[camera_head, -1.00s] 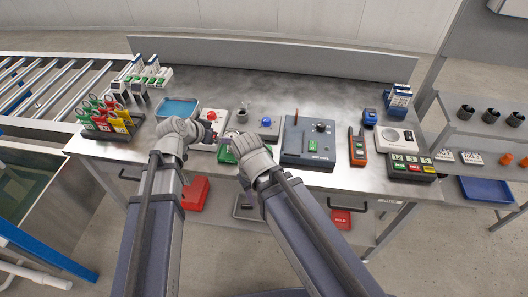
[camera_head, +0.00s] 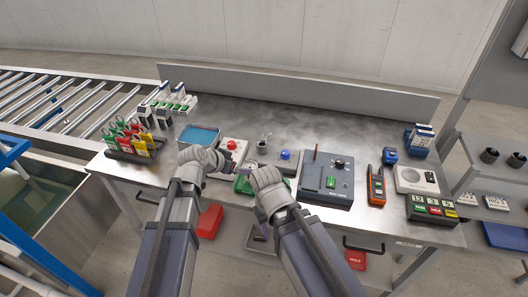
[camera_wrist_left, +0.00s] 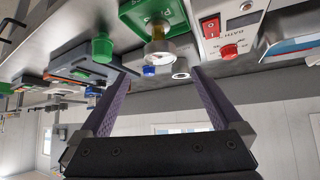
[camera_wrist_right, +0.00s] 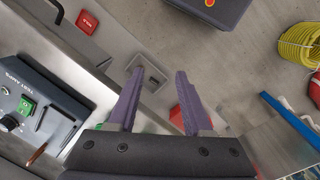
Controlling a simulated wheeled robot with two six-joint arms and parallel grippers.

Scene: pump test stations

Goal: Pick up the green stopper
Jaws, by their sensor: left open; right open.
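A green cylindrical piece, apparently the green stopper (camera_wrist_left: 102,46), shows in the left wrist view, left of a green pump block (camera_wrist_left: 140,14) with a round gauge. In the head view I cannot pick the stopper out; the green pump block (camera_head: 243,186) shows there partly behind my right gripper. My left gripper (camera_wrist_left: 160,74) is open and empty, with the gauge and a blue knob beyond its fingers. In the head view it is over the bench's front, left of the pump block. My right gripper (camera_wrist_right: 160,73) is open and empty, its camera facing the bench's front edge and floor.
A blue tray (camera_head: 199,136), a red-button box (camera_head: 232,146), a blue-button box (camera_head: 285,156) and a dark test unit (camera_head: 327,178) stand on the bench. An orange meter (camera_head: 376,186) is farther right. The bench's back middle is clear.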

